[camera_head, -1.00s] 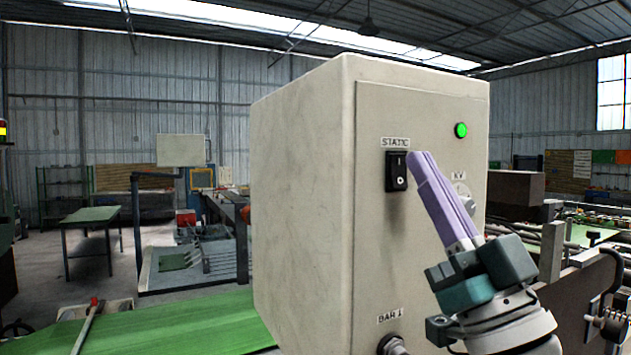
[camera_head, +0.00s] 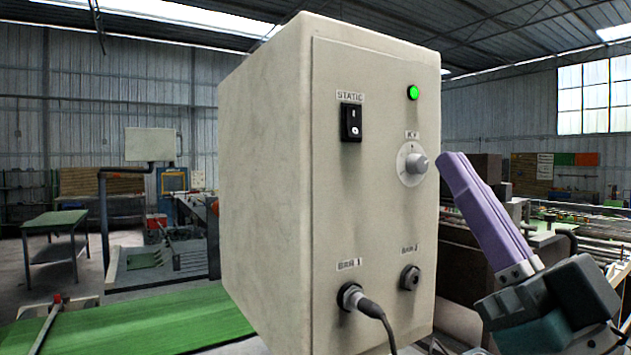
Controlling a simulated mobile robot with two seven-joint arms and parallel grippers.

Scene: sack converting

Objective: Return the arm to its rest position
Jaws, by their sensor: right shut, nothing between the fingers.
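My right gripper (camera_head: 461,166) has long purple fingers and is shut with nothing between them. It is at the right of the head view, apart from the cream control box (camera_head: 265,160), to the right of its front panel. The box carries a black rocker switch (camera_head: 351,122) labelled STATIC, a lit green lamp (camera_head: 413,92) and a grey KV knob (camera_head: 416,163). All three show unobstructed. My left gripper is not in view.
A black cable (camera_head: 377,312) plugs into the BAR 1 socket; the BAR 2 socket (camera_head: 409,278) is empty. A green surface (camera_head: 130,325) lies at the lower left. Dark machinery (camera_head: 465,255) stands behind my right gripper.

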